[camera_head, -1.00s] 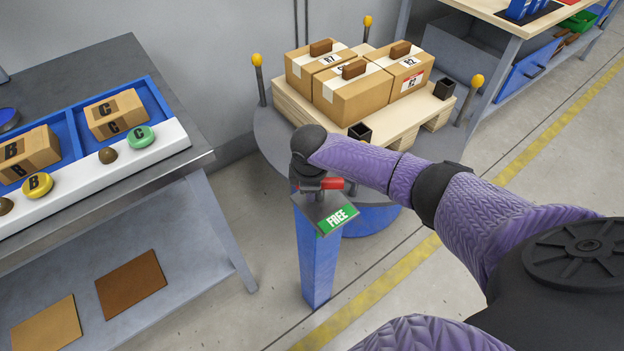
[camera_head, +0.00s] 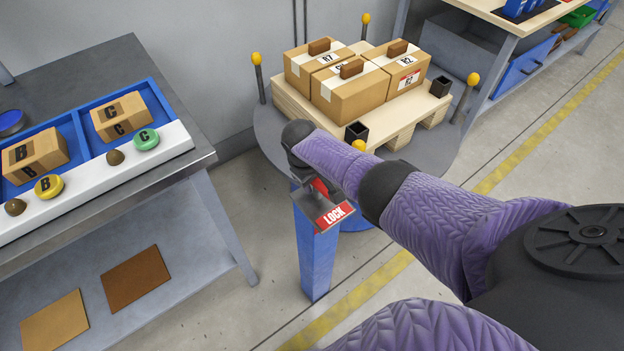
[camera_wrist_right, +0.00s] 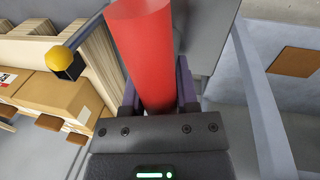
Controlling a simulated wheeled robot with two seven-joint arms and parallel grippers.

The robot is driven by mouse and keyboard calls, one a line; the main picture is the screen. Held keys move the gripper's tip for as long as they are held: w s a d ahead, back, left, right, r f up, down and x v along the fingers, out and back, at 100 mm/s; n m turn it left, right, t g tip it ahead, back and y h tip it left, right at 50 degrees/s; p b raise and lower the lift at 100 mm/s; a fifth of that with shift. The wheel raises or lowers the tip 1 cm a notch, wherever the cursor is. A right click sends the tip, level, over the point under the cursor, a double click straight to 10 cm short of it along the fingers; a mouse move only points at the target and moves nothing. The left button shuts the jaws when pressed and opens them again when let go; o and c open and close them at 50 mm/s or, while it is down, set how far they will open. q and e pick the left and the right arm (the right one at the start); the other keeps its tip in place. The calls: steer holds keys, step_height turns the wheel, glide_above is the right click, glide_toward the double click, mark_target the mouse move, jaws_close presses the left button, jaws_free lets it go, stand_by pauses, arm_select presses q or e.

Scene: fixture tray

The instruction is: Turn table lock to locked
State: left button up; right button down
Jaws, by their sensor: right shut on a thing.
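The table lock is a blue post (camera_head: 314,255) with a small sign (camera_head: 334,215) on top that reads LOCK on red. Its red handle (camera_head: 320,187) shows just under my right gripper (camera_head: 314,180). In the right wrist view the red handle (camera_wrist_right: 145,55) stands between the two fingers of my right gripper (camera_wrist_right: 158,88), which is shut on it. My arm hides part of the lock's top in the head view. My left gripper is not in view.
Behind the post is a round grey turntable (camera_head: 270,128) bearing a wooden pallet (camera_head: 400,125) with several cardboard boxes (camera_head: 350,98). Yellow-tipped posts (camera_head: 257,75) stand around it. A grey bench (camera_head: 105,75) with a blue tray is at the left.

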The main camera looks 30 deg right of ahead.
steer(key=shift+m, duration=0.5)
steer(key=shift+c, duration=1.8)
jaws_free()
steer(key=r+p, duration=0.2)
steer(key=r, duration=0.1)
steer(key=a+r+p, duration=0.1)
steer(key=r+p, duration=0.1)
steer(key=r, duration=0.1)
steer(key=r+p, duration=0.2)
steer(key=r, duration=0.1)
steer(key=shift+a+r+p, duration=0.1)
steer(key=shift+a+p, duration=0.2)
steer(key=shift+p, duration=0.05)
steer(key=shift+s+a+r, duration=0.1)
steer(key=shift+r, duration=0.2)
